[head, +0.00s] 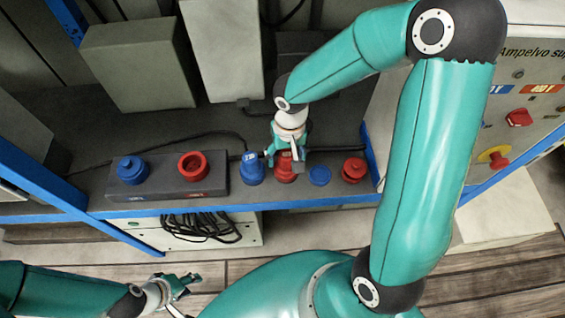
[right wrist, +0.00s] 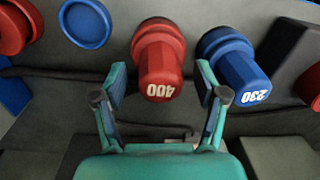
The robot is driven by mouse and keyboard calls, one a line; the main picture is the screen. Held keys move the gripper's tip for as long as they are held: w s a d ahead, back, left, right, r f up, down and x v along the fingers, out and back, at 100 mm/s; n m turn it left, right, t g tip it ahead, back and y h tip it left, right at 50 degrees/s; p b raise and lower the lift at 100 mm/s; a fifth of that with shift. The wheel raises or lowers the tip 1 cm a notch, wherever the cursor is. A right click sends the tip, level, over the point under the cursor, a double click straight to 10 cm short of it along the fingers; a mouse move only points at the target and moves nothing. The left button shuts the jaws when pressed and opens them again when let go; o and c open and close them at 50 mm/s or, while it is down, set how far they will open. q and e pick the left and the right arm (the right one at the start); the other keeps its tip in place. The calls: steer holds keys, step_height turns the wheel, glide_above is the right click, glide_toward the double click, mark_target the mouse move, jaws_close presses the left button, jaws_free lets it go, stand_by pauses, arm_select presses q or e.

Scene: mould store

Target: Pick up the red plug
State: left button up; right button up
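The red plug (head: 286,174), marked 400, stands on the dark shelf between a blue plug and a flat blue cap. It also shows in the right wrist view (right wrist: 158,60). My right gripper (head: 287,155) is over it from above, partly covering it in the head view. In the right wrist view my right gripper (right wrist: 162,85) is open, one finger on each side of the plug's top, with gaps visible on both sides. My left gripper (head: 185,285) is low at the left, away from the shelf; it is too small to tell how its fingers stand.
The blue plug (right wrist: 238,65), marked 230, stands close beside the red plug. The blue cap (head: 320,175) and a red ring-shaped part (head: 354,169) are to the right. A dark socket box (head: 150,187) is at the left. A blue rail (head: 235,208) edges the shelf.

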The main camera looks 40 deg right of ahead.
steer(key=c, duration=1.3)
